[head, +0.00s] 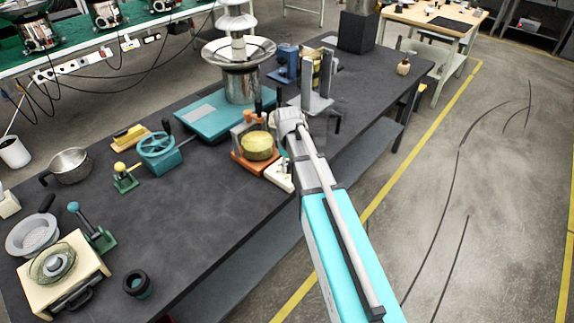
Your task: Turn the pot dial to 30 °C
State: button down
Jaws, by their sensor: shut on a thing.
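An orange-red pot unit (238,159) with a round pale-yellow top (257,146) stands near the front edge of the dark bench. A small white block (280,176) sits at its front right, partly behind my arm. I cannot make out a dial or any temperature marks from here. My arm reaches up from the lower right, and its pale joint is just right of the yellow top. I cannot pick out my gripper's fingers; the arm covers the area beside the pot unit.
A silver tiered fountain (240,52) on a teal base (200,122) stands behind. A teal handwheel device (159,153), a metal pan (70,165) and a cream device (55,268) are to the left. A grey upright bracket (318,92) is close right. The bench's front middle is clear.

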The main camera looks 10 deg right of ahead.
jog(key=n, duration=0.4)
jog(key=shift+s+n, duration=0.2)
jog(key=shift+n, duration=2)
jog(key=shift+c, duration=1.3)
grip_release()
jog(key=shift+w, duration=0.1)
jog(key=shift+r, duration=0.1)
